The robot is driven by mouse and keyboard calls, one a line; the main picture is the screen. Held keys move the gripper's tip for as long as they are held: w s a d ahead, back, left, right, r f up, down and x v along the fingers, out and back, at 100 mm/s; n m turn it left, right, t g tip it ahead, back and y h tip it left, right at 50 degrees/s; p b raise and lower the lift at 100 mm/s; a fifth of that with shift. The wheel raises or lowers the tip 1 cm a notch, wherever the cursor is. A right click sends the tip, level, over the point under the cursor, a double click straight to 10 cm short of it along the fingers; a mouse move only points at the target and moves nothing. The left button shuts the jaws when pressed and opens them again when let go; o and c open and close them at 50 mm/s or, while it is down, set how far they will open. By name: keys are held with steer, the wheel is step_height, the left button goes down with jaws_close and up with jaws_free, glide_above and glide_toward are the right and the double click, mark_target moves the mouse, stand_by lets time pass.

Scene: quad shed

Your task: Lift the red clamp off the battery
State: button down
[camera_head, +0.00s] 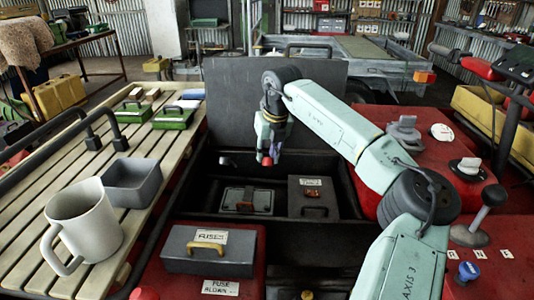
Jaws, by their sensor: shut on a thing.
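My gripper (267,153) points down over the open dark compartment in the middle of the red body. It is shut on the red clamp (267,161), of which only a small red piece shows below the fingers. The battery (236,195) is a dark block with a pale rim, low in the compartment, below and a little left of my gripper. The clamp appears above the battery, with a gap between them in the picture. A small orange-red part (244,207) shows at the battery's front edge; I cannot tell what it is.
A grey labelled box (314,184) stands right of the battery. A raised dark lid (232,105) is behind. A grey fuse box (208,262) sits in front. A slatted rack (150,190) at left carries a white mug (92,222), a grey bin (137,192) and green boxes.

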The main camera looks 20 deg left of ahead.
steer(key=c, duration=1.6)
jaws_free()
steer(key=shift+w+d+f, duration=0.1)
steer(key=shift+w+d, duration=0.25)
steer(key=shift+s+a, duration=0.1)
steer(key=v, duration=1.2)
